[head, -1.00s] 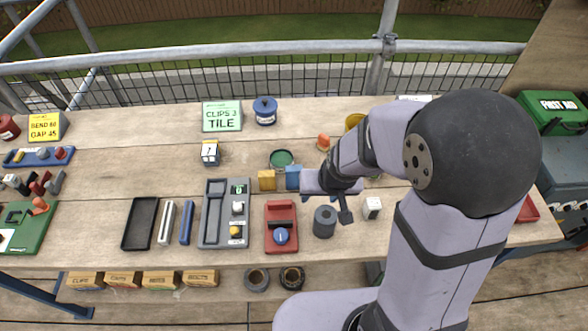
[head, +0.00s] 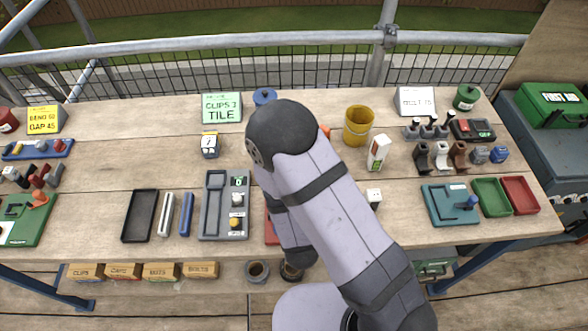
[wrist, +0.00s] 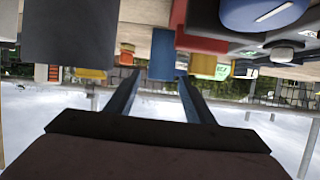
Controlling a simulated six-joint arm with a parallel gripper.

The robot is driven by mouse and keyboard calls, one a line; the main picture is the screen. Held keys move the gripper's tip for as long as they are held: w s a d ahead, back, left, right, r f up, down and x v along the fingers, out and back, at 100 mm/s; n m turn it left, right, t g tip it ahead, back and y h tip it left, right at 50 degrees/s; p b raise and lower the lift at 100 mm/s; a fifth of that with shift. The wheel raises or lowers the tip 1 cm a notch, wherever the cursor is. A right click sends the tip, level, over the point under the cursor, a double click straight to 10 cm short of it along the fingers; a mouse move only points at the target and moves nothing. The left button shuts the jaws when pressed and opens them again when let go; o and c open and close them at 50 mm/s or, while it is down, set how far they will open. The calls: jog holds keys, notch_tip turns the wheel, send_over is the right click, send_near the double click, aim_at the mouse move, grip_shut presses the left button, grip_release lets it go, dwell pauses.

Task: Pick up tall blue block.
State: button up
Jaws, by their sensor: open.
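The blue block (wrist: 162,52) shows in the wrist view, where the scene appears upside down. It stands upright just beyond my gripper (wrist: 159,80), lined up with the gap between the two fingers. The fingers are apart with nothing visibly held; I cannot tell whether the tips reach around the block. A yellow-orange block (wrist: 203,63) is to the right of the blue block in that view. In the head view my arm covers my gripper and the blue block.
In the head view, a grey tray (head: 212,222), a yellow bucket (head: 357,126) and a white carton (head: 378,152) stand around my arm.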

jog(key=shift+s+a+r+t, duration=0.15)
jog(key=shift+s+r+t, duration=0.1)
jog(key=shift+r+t, duration=0.15)
jog(key=shift+f, duration=0.1)
jog(key=b+x, duration=0.4)
jog(key=x, duration=0.1)
jog(key=shift+f+b, duration=0.15)
jog(key=shift+b, duration=0.2)
jog(key=w+b, duration=0.1)
jog(key=b, duration=0.4)
jog(key=shift+w+a+f, duration=0.1)
jog(key=shift+w+f, duration=0.05)
jog(key=shift+w+b, duration=0.1)
jog(key=shift+b, duration=1)
jog(key=shift+w+b, duration=0.1)
jog(key=shift+b, duration=0.75)
jog(key=shift+b, duration=0.5)
